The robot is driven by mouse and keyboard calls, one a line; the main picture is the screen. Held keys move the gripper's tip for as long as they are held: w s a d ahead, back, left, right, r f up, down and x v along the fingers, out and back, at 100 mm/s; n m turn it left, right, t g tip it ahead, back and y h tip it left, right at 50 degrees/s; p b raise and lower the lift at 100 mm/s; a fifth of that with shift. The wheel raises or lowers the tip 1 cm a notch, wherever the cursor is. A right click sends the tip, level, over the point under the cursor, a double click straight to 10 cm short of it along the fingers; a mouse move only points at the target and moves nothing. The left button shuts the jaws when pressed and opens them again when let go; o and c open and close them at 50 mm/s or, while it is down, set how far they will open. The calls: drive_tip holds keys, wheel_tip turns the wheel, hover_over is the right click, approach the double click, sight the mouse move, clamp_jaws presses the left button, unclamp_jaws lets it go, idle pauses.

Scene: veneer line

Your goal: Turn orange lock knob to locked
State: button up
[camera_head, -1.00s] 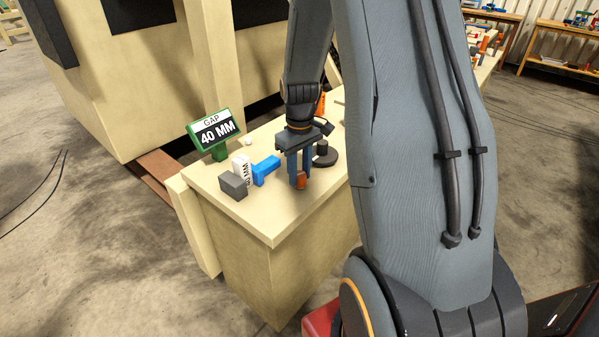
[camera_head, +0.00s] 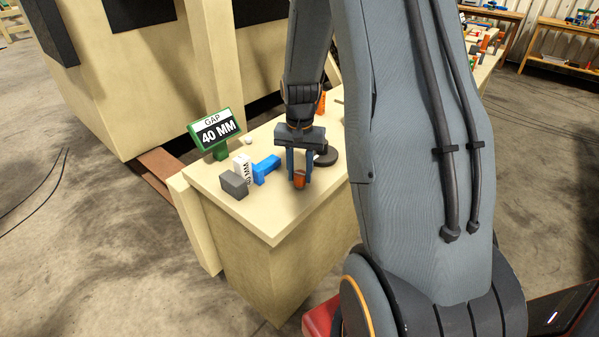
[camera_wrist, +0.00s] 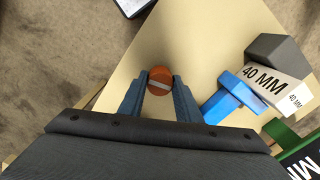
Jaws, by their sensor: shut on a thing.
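The orange lock knob (camera_head: 299,180) stands on the tan cabinet top, near its front edge. In the wrist view the knob (camera_wrist: 160,80) is round, with a pale bar across its face that lies slightly tilted from level. My gripper (camera_head: 300,178) points down over it, one blue-grey finger on each side. In the wrist view my gripper (camera_wrist: 160,88) is shut on the knob, its fingertips at the knob's left and right sides. Any lock markings around the knob are too small or hidden to read.
A blue T-shaped handle (camera_head: 266,169), a white "40 MM" block (camera_head: 243,169) and a grey block (camera_head: 233,185) stand left of the knob. A green sign (camera_head: 214,133) reads "GAP 40 MM". A black round base (camera_head: 326,156) is behind my gripper. The front corner is clear.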

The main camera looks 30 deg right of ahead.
sight(300, 173)
drive_tip(key=shift+m, duration=1.5)
drive_tip(key=o, duration=1.1)
drive_tip(key=shift+c, duration=0.2)
drive_tip(key=shift+r, duration=0.1)
drive_tip(key=shift+r+b, duration=1)
drive_tip(key=shift+r, duration=2.85)
